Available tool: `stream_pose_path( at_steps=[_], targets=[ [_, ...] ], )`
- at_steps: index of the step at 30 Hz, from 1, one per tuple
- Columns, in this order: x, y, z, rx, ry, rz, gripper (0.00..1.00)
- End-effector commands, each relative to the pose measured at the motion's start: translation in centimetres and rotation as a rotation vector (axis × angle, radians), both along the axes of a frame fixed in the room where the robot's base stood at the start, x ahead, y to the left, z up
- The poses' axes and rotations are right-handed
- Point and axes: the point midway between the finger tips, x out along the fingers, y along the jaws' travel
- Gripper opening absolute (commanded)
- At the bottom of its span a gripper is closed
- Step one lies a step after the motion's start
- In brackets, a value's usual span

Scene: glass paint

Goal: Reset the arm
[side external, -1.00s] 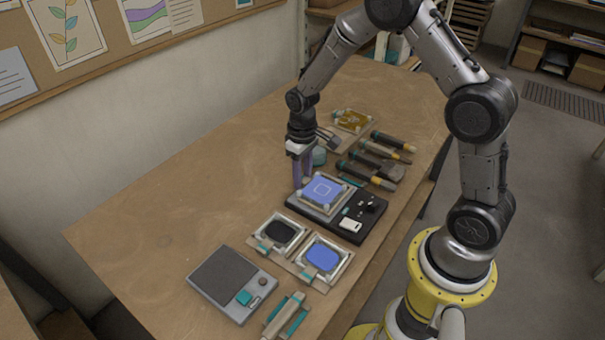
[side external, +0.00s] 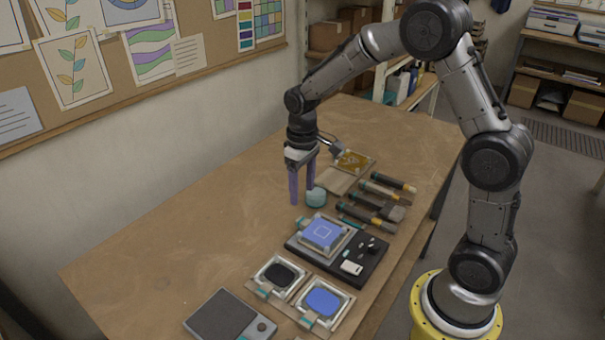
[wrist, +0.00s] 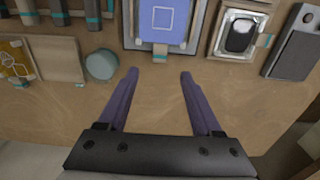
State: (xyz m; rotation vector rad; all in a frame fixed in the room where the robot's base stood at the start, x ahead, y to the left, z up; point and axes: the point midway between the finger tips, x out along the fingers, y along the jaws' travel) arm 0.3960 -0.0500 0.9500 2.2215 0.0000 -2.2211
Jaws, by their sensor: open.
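My gripper (side external: 302,182) has two purple fingers, pointing down above the wooden table (side external: 190,215). In the wrist view my gripper (wrist: 158,75) is open, with bare table between the fingers and nothing held. A blue glass pane with a pale square outline (side external: 325,232) sits in a clamped frame on a black board (side external: 375,268), nearer the camera than my gripper. The pane also shows in the wrist view (wrist: 163,20), beyond the fingertips. A teal round jar (side external: 316,197) stands close beside the fingers; it shows left of them in the wrist view (wrist: 101,64).
Two framed trays, one black (side external: 279,274) and one blue (side external: 323,302), lie in front of the board. A grey scale-like device (side external: 229,316) is at the near edge. Several tools (side external: 375,205) lie right of the jar, and a yellow panel (side external: 352,160) lies behind. The table's left side is clear.

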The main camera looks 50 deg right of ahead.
Motion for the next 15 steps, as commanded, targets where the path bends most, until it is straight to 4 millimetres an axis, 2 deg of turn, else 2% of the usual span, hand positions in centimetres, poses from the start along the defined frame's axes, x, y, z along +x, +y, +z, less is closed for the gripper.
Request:
stream_pose_path(
  at_steps=[3, 11, 15],
  targets=[
    [0.1, 0.0, 2.1, 0.000, -0.004, 0.000, 0.66],
    [0.1, 0.2, 4.5, -0.001, -0.010, 0.004, 0.66],
    [-0.1, 0.8, 8.0, -0.010, -0.087, 0.019, 0.66]
  ],
)
